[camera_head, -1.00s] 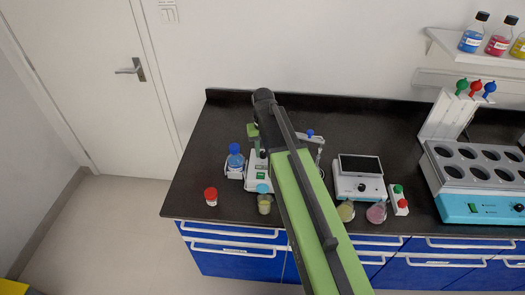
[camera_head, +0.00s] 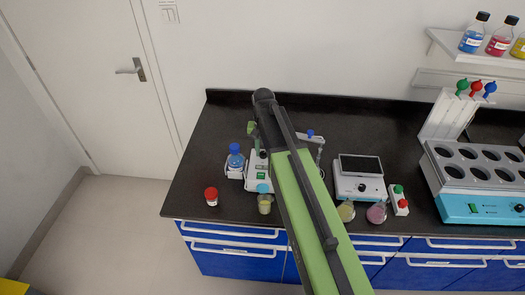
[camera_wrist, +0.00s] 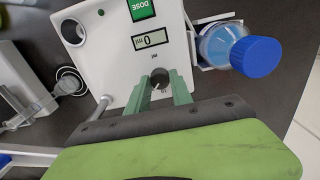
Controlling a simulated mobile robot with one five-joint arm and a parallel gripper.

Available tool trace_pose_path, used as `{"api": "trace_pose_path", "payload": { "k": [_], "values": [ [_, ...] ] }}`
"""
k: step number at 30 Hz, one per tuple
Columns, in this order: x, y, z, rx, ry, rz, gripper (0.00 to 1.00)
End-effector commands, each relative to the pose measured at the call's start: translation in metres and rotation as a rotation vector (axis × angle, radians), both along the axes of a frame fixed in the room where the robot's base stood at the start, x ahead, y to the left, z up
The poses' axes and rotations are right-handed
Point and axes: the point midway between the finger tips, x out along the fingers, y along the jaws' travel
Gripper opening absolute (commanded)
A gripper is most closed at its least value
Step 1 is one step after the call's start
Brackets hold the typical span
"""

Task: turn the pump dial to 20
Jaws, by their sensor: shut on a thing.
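The white pump (camera_wrist: 110,60) fills the upper middle of the wrist view, with a green DOSE label and a small display (camera_wrist: 151,39) that appears to read 0. Its dark round dial (camera_wrist: 158,84) has a pale pointer mark and sits below the display. My gripper (camera_wrist: 160,78) has its green fingers on either side of the dial, shut on it. In the head view the pump (camera_head: 257,172) is partly hidden behind my green arm.
A blue-capped bottle (camera_wrist: 226,47) stands in a holder beside the pump. A red-capped jar (camera_head: 211,196) and a vial (camera_head: 264,204) stand near the bench's front edge. A balance-like device (camera_head: 359,178) and flasks stand right of my arm.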

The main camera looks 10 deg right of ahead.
Motion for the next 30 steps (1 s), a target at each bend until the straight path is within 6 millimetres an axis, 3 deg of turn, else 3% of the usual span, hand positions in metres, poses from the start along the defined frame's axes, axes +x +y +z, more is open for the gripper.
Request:
{"api": "trace_pose_path", "payload": {
  "k": [3, 4, 8, 20, 26, 30],
  "values": [
    [0.001, 0.0, 0.0, 0.001, -0.003, 0.0, 0.0],
    [0.001, 0.0, 0.0, 0.001, -0.003, 0.0, 0.31],
    [0.001, 0.0, 0.0, 0.001, -0.001, 0.0, 0.48],
    [0.0, 0.0, 0.005, 0.0, 0.0, 0.0, 0.49],
    [0.0, 0.0, 0.032, 0.0, 0.0, 0.0, 0.49],
    [0.0, 0.0, 0.062, 0.0, 0.0, 0.0, 0.49]
  ]
}}
